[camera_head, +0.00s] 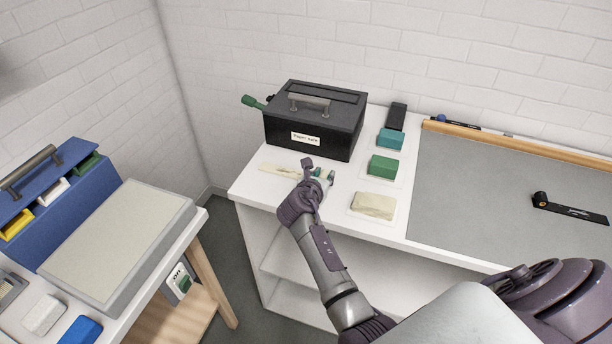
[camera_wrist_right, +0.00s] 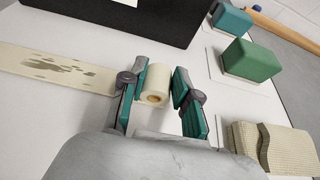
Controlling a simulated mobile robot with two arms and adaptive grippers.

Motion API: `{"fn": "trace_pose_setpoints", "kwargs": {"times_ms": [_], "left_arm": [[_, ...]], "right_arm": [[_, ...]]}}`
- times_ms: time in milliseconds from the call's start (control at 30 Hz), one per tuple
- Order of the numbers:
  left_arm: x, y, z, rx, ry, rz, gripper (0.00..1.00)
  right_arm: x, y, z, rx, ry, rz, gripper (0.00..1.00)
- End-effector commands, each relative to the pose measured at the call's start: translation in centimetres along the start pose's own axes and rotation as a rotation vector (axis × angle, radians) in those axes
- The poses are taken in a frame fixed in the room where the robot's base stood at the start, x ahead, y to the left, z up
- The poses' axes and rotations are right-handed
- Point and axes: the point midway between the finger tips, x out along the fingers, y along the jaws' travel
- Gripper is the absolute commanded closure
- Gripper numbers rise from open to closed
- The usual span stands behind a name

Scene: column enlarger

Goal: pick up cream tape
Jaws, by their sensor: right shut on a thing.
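The cream tape (camera_wrist_right: 155,82) is a small roll with a tan core, seen in the right wrist view. It sits between the teal pads of my right gripper (camera_wrist_right: 161,88), which is shut on it. In the head view my right gripper (camera_head: 319,173) is low over the white counter in front of the black paper safe, and the fingers mostly hide the roll. I cannot tell whether the roll still touches the counter. My left gripper is in neither view.
A stained cream strip (camera_head: 279,171) lies left of the gripper. The black paper safe (camera_head: 313,120) stands behind. To the right are a green block (camera_head: 382,166), a teal block (camera_head: 390,139) and a wavy cream block (camera_head: 373,205). A grey mat (camera_head: 490,190) lies farther right.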

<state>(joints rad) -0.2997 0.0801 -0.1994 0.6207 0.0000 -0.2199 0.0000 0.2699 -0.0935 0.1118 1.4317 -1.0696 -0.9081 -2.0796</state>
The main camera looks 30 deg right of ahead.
Motion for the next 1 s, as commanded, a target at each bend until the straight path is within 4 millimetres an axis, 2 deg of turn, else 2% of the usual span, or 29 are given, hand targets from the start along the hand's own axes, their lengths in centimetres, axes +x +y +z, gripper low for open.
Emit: {"fn": "trace_pose_setpoints", "kwargs": {"times_ms": [367, 533, 667, 700, 1000], "left_arm": [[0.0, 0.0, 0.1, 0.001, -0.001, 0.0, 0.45], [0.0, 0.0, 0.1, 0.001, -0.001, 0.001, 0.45], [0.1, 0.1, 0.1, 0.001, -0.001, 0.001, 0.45], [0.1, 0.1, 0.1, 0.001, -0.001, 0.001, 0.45], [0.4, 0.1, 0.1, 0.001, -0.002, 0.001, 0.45]], "right_arm": [[-0.1, 0.0, 0.3, 0.001, 0.0, 0.0, 0.99], [-0.8, 0.0, 1.9, 0.003, -0.003, 0.001, 0.99], [-1.6, 0.0, 4.2, 0.006, -0.004, 0.002, 0.99], [-1.2, -1.2, 4.8, 0.003, -0.005, -0.004, 0.99], [0.4, -6.9, 9.7, 0.0, -0.006, -0.002, 0.99]]}}
